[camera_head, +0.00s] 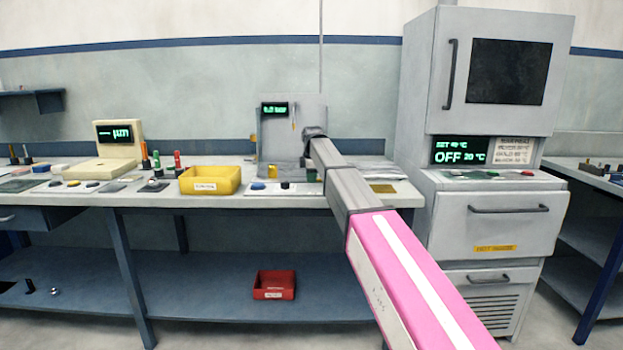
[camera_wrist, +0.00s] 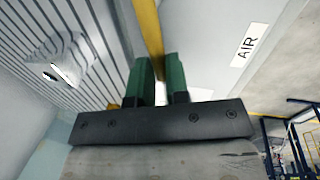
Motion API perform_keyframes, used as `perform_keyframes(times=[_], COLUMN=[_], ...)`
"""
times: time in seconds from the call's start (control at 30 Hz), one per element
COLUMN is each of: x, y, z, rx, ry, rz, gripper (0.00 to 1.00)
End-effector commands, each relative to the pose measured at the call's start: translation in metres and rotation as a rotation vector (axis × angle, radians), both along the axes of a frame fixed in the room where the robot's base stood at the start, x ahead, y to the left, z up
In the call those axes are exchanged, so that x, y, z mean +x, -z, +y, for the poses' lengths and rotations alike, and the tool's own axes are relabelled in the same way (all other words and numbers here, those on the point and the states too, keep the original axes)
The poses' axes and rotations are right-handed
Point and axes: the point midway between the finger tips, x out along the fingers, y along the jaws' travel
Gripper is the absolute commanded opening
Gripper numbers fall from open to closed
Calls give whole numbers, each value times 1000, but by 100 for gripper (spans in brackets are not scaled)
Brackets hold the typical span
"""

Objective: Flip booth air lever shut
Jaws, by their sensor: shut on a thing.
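The air lever (camera_wrist: 148,28) is a yellow bar in the wrist view. It runs down from the top edge and in between the two green fingers of my gripper (camera_wrist: 159,72), which is shut on it. A white label reading "AIR" (camera_wrist: 249,45) is on the pale panel to the right of the lever. In the head view my arm reaches to the grey booth (camera_head: 270,155) on the bench, which has a small green display (camera_head: 275,109). My wrist is at the booth's right side, and the fingers and the held lever cannot be made out there.
A yellow bin (camera_head: 210,181) stands on the bench (camera_head: 120,200) left of the booth. A tall grey oven cabinet (camera_head: 490,150) stands close on the right of my arm. A red bin (camera_head: 274,285) sits on the lower shelf. A slatted grey surface (camera_wrist: 50,85) lies left in the wrist view.

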Motion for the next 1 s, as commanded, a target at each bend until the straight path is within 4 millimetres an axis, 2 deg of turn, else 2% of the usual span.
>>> perform_keyframes(times=[0.23,0.53,0.57,0.63,1.0], x=[8,9,9,9,8], y=[0,0,0,0,-4], z=[2,2,2,2,2], rx=[-1,-1,-1,-1,-1], ry=[141,153,153,153,151], rz=[0,0,0,-1,0], gripper=[0,0,19,41,41])
